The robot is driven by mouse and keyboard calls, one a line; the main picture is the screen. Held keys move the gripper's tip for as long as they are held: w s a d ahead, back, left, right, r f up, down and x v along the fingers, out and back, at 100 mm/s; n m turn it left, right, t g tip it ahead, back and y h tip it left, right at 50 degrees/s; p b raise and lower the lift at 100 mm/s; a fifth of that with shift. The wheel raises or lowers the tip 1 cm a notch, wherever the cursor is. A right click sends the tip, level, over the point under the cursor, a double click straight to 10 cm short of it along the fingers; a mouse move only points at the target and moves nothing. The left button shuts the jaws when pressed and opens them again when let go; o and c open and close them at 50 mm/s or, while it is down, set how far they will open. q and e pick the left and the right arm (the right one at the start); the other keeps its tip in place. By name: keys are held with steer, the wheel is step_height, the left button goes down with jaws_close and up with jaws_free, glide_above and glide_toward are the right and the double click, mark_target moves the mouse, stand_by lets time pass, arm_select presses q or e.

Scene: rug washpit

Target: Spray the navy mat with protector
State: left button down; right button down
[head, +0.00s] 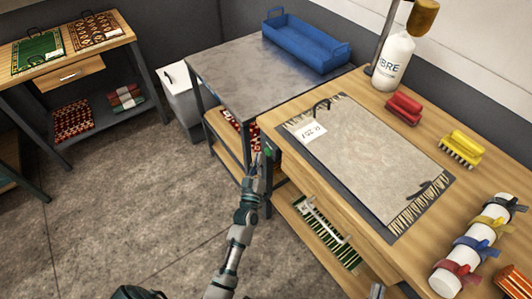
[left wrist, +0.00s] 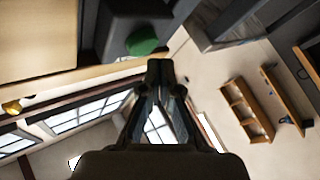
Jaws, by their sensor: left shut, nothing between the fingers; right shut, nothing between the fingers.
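A flat mat (head: 365,155) with a pale grey-brown field, dark border and fringed ends lies on the wooden bench; a white label (head: 310,132) is on its far left corner. Its field does not look navy. A white bottle (head: 393,62) with a brown top, lettering partly readable as "BRE", stands at the back of the bench. My left gripper (head: 264,155) is shut and empty at the bench's left edge, beside the mat and apart from it. Its closed fingers show in the left wrist view (left wrist: 160,75). My right gripper (head: 377,291) barely shows at the bottom edge, shut.
A red brush (head: 403,108), a yellow brush (head: 461,149) and a white roll with coloured straps (head: 472,245) occupy the bench's right side. A grey table with a blue tray (head: 305,45) adjoins behind. Rolled or folded rugs lie on lower shelves. Floor at left is clear.

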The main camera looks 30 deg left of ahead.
arm_select(q)
steer(key=s, duration=0.1)
steer(key=s+a+p, duration=0.1)
steer(key=s, duration=0.1)
steer(key=s+a, duration=0.1)
steer(key=shift+s+p, duration=0.3)
steer(key=shift+p, duration=0.1)
stand_by(0.6)
